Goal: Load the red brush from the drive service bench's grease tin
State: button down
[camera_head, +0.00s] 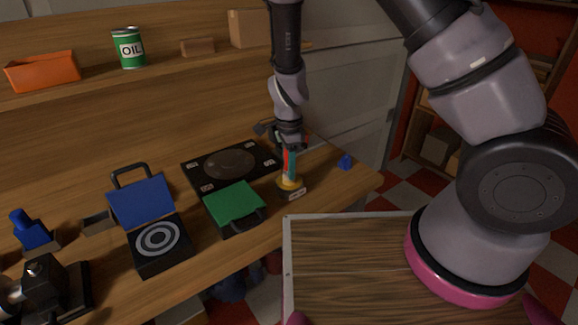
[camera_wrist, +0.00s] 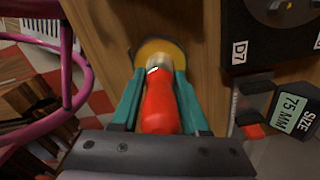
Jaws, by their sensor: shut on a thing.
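My gripper (camera_wrist: 159,105) is shut on the red brush (camera_wrist: 160,108), whose red handle lies between the teal fingers in the wrist view. In the head view the red brush (camera_head: 286,160) stands roughly upright, held below my wrist. Its lower end meets the grease tin (camera_head: 291,186), a low round tin with yellow content on the bench. The tin's yellow surface also shows in the wrist view (camera_wrist: 172,49). The brush tip is at the yellow; I cannot tell how deep it is. A small label is on the tin's front.
Left of the tin on the wooden bench (camera_head: 330,190) are a green-lidded case (camera_head: 235,203), a black plate with a disc (camera_head: 215,162) and an open blue-lidded box (camera_head: 142,200).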

jog(key=shift+r, duration=3.45)
